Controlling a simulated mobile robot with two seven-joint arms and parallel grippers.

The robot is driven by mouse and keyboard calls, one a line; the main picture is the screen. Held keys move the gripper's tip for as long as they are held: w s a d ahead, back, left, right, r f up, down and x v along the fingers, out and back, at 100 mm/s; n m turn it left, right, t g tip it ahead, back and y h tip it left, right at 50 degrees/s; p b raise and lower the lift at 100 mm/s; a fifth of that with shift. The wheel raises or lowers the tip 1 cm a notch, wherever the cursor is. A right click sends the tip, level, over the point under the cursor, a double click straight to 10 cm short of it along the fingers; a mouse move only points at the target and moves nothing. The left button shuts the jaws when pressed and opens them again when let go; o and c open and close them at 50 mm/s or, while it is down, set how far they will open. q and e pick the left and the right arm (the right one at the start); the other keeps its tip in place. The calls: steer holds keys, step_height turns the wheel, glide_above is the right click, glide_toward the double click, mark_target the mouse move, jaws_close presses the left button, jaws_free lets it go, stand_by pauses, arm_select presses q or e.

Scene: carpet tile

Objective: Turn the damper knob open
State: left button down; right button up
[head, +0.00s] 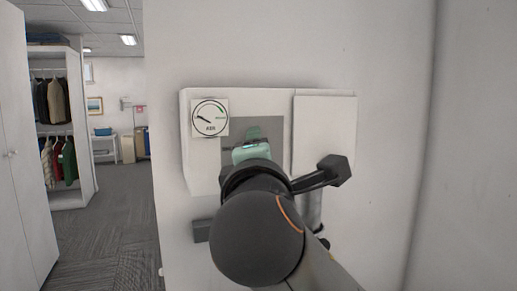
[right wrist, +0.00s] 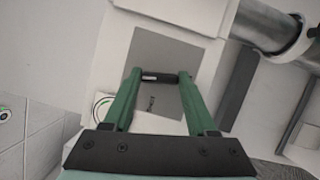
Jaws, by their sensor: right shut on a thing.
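The damper knob (right wrist: 158,77) is a short black bar with a small pale label, set at the grey plate (right wrist: 160,62) on the white box. In the right wrist view my right gripper (right wrist: 157,76) has its two green fingers closed on the knob's ends. In the head view the green of my right gripper (head: 252,143) lies against the grey plate (head: 272,129), and my dark wrist hides most of the knob. A round gauge (head: 210,117) left of the plate has a black needle pointing up-left and a green mark at its right. My left gripper is not in view.
The white box (head: 190,150) has a raised blank cover (head: 325,125) at right. A metal pipe (right wrist: 291,35) runs beside it, and a dark block (head: 202,231) sits below. At left are an open wardrobe (head: 73,120) and clear carpet (head: 110,225).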

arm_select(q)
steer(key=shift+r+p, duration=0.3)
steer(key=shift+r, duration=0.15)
arm_select(e)
steer(key=shift+m+g, duration=0.5)
steer(key=shift+m, duration=0.7)
steer(key=o, duration=1.4)
steer(key=shift+c, duration=0.2)
